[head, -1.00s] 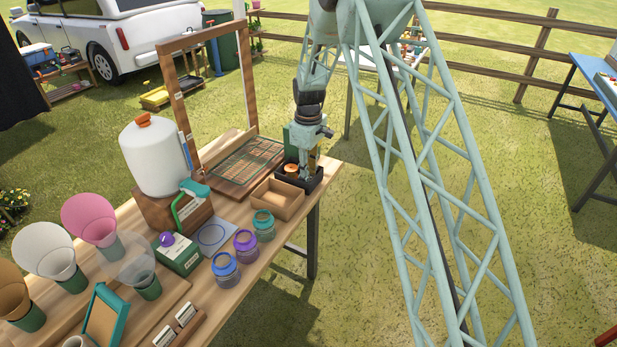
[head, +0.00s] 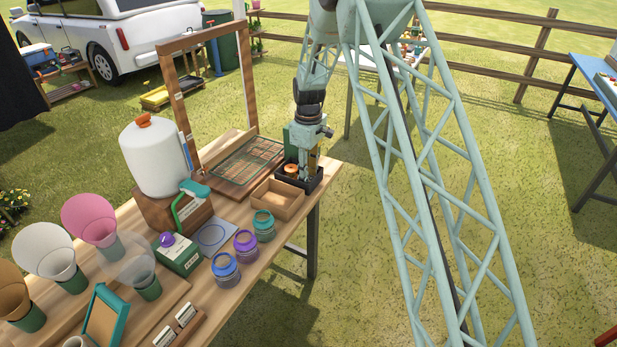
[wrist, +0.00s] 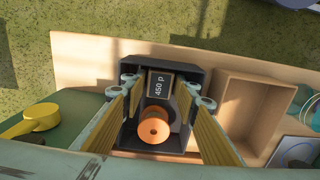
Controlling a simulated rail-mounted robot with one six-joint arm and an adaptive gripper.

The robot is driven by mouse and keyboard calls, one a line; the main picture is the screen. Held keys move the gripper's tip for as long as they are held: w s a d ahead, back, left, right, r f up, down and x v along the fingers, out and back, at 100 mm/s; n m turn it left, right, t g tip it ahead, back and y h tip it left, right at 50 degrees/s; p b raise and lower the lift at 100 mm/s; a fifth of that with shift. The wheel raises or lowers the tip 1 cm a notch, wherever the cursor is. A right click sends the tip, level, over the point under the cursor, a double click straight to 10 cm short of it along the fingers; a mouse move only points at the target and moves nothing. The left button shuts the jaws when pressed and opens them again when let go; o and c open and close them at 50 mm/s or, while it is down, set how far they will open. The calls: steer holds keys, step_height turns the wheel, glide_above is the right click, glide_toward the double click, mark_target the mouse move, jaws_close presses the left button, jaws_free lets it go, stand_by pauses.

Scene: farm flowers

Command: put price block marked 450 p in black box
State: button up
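The price block marked 450 p (wrist: 158,84) is a dark block with white lettering and a pale edge. In the wrist view it is inside the walls of the black box (wrist: 128,142), at the far end. I cannot tell whether it rests on the box floor. My gripper (wrist: 160,90) is open, with one finger on each side of the block and a gap to each. In the head view my gripper (head: 308,172) points down into the black box (head: 316,183) at the table's far right corner, and the block cannot be made out.
An orange spool (wrist: 154,124) is in the black box, just nearer than the block. An empty cardboard tray (head: 278,202) stands right beside the box. A wooden frame board (head: 240,165) and several jars, such as the teal one (head: 263,226), are close by.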

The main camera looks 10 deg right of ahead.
step_height(320, 180, up, 12)
steer(key=p, duration=0.1)
steer(key=shift+p, duration=0.35)
steer(key=shift+f, duration=0.1)
stand_by(0.8)
